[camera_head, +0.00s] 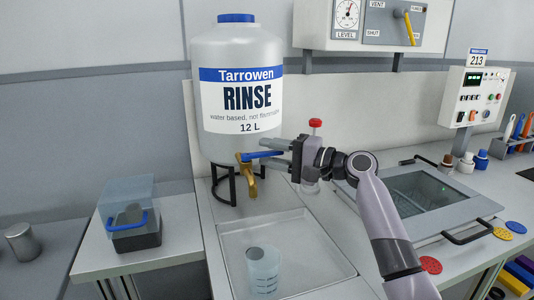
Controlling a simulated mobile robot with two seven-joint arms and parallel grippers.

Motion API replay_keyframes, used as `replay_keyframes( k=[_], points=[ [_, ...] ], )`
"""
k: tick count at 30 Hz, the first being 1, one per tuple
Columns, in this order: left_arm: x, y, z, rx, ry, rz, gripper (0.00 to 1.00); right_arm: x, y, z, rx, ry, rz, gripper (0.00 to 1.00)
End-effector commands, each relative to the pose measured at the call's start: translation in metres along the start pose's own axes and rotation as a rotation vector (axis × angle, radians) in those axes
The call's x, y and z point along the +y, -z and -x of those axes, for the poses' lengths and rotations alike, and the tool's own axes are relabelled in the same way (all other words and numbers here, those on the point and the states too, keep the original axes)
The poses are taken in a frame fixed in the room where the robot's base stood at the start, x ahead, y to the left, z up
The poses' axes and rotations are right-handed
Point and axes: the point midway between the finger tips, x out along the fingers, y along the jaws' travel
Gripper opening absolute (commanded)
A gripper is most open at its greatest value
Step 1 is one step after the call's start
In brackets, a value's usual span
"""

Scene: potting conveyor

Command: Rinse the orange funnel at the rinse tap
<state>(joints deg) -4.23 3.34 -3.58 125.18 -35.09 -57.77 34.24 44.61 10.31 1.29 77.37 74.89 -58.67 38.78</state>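The rinse tap is a brass spigot (248,180) with a blue lever (258,154), under the big white jug (240,80) labelled RINSE. My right gripper (266,154) comes in from the right at the lever. Its two fingers are apart, one above and one below the lever's end, with gaps showing. I see no orange funnel in this view. My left gripper is out of view.
Below the tap is a shallow tray (330,258) with a clear beaker (263,270). A red-topped item (315,123) is partly hidden behind my gripper. A lidded clear box (130,205) stands left; a framed glass hatch (425,190) lies right.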

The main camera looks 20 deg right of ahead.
Motion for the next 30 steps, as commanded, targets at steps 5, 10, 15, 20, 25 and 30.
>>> replay_keyframes(
  k=[5,10,15,20,25,30],
  points=[
    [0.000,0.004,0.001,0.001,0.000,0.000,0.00,0.000,0.001,0.014,0.003,-0.001,0.001,0.36],
    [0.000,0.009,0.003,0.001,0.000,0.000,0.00,0.000,0.001,0.047,0.003,-0.003,0.000,0.36],
    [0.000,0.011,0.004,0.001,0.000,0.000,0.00,0.001,0.001,0.084,0.003,-0.003,0.001,0.36],
    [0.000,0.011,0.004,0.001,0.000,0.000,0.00,0.001,0.001,0.108,0.001,-0.002,0.000,0.36],
    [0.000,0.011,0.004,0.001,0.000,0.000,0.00,0.000,0.000,0.119,0.000,-0.001,0.000,0.36],
    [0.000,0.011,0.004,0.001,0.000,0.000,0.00,0.000,0.000,0.120,-0.001,0.000,0.000,0.36]
  ],
)
